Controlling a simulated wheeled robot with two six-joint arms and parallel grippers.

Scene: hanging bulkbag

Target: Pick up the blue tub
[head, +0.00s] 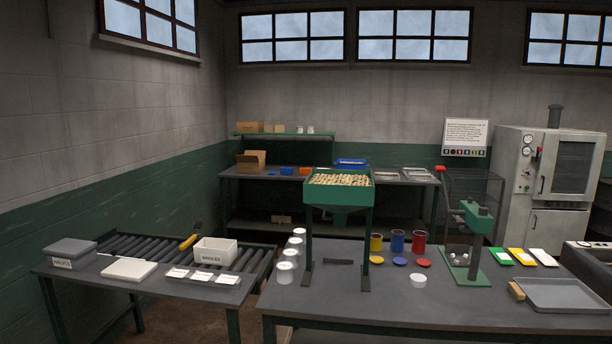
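A blue tub (397,241), an upright cylinder, stands on the dark front table between a yellow tub (376,243) and a red tub (419,241). A blue round lid (400,261) lies flat on the table in front of it. A yellow lid (376,260) and a red lid (423,263) lie to either side of that. Neither of my grippers is in view.
A green hopper (340,190) full of pale pieces stands on legs left of the tubs. A green press (474,235) stands to their right. White tubs (285,272) line the table's left edge. A grey tray (565,294) lies front right.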

